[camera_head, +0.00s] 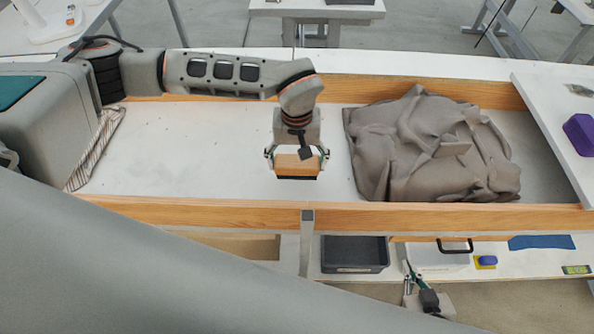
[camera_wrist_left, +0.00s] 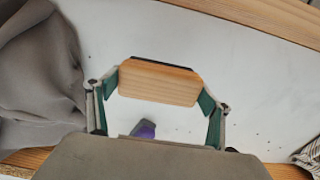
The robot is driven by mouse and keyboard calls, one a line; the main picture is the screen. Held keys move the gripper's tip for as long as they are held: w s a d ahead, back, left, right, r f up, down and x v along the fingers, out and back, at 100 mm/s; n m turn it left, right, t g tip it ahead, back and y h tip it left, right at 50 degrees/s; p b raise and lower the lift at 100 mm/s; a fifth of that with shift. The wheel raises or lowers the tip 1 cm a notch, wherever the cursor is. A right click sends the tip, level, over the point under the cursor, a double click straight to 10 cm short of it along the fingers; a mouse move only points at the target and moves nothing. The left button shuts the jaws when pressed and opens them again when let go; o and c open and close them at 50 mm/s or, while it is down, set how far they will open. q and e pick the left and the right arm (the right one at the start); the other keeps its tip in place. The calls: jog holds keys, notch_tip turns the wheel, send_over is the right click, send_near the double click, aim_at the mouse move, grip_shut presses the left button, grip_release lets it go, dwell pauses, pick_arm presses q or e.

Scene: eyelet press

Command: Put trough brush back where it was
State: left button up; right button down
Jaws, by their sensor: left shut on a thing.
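The trough brush (camera_head: 296,165), a wooden block with a dark underside, is held in my left gripper (camera_head: 297,163). The gripper is shut on its two ends. The brush is above the pale floor of the wood-sided trough (camera_head: 210,150), left of the grey cloth; its exact height is unclear. In the left wrist view the brush (camera_wrist_left: 160,82) sits between the green finger pads. My right gripper (camera_head: 417,285) is partly in view at the bottom, below the trough's front side. Its fingers are too small to tell open from shut.
A crumpled grey cloth (camera_head: 430,148) fills the trough's right part. A striped cloth (camera_head: 97,150) lies at the left end. A purple block (camera_head: 580,134) rests on the white board at right. A dark bin (camera_head: 354,254) stands on the lower shelf. Small dark specks dot the trough floor.

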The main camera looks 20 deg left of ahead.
aim_at(297, 171)
pick_arm(q)
jog(key=shift+f, duration=2.1)
jog(key=shift+f, duration=0.1)
jog(key=o, duration=1.1)
jog(key=shift+f, duration=0.1)
jog(key=shift+o, duration=0.2)
jog(key=shift+r, duration=0.3)
notch_tip(297, 171, up, 12)
jog(key=shift+f, duration=0.1)
